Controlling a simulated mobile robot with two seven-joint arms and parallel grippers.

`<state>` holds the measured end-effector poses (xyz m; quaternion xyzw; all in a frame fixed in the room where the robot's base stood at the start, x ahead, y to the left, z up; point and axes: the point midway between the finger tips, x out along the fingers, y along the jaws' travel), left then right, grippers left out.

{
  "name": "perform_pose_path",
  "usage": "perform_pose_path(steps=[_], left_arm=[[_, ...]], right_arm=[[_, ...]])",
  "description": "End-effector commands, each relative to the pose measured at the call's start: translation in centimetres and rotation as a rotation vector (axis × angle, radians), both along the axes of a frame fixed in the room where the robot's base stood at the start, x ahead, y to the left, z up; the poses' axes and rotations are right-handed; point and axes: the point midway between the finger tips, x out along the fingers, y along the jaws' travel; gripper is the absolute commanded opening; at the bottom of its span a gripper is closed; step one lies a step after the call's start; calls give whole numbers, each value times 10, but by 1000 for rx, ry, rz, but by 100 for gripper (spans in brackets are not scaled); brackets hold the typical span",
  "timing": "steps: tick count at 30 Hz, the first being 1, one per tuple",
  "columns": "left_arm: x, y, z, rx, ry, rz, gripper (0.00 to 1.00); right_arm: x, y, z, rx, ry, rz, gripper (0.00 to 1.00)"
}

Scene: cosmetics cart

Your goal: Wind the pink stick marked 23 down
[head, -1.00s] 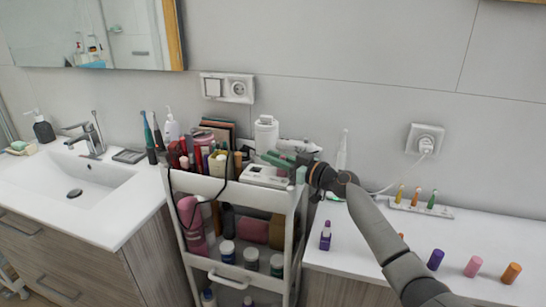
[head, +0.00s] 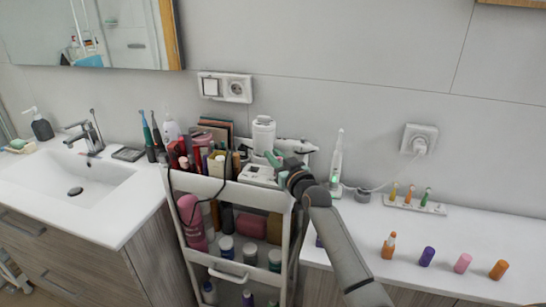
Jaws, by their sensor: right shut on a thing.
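My right gripper (head: 274,160) is over the top of the white cart, near its right end. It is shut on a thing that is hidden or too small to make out. A small pink cylinder (head: 462,263) stands upright on the white counter at the right, between a purple cylinder (head: 427,256) and an orange cylinder (head: 499,269). An orange bottle-like item (head: 389,245) stands left of them. No number 23 can be read on anything. My right gripper is well away from the pink cylinder. My left gripper is not in view.
The cart (head: 215,262) is crowded with cosmetics, with a white box (head: 258,174) near the gripper. A white holder (head: 430,208) with small coloured sticks and an electric toothbrush (head: 336,160) stand at the counter's back. The sink (head: 80,186) is at left. The counter's middle is mostly clear.

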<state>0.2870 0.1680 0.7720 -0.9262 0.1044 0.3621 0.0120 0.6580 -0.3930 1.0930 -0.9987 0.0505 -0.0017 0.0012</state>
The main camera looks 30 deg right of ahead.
Motion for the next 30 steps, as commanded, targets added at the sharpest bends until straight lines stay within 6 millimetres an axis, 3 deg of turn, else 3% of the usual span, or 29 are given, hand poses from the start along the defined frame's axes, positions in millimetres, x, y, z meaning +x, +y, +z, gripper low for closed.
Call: perform_pose_path(steps=[15, 30], left_arm=[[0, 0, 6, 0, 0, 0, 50], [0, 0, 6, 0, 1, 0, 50]], right_arm=[[-1, -6, 2, 0, -2, -165, 0], [-2, -7, 0, -2, 3, -190, 0]])
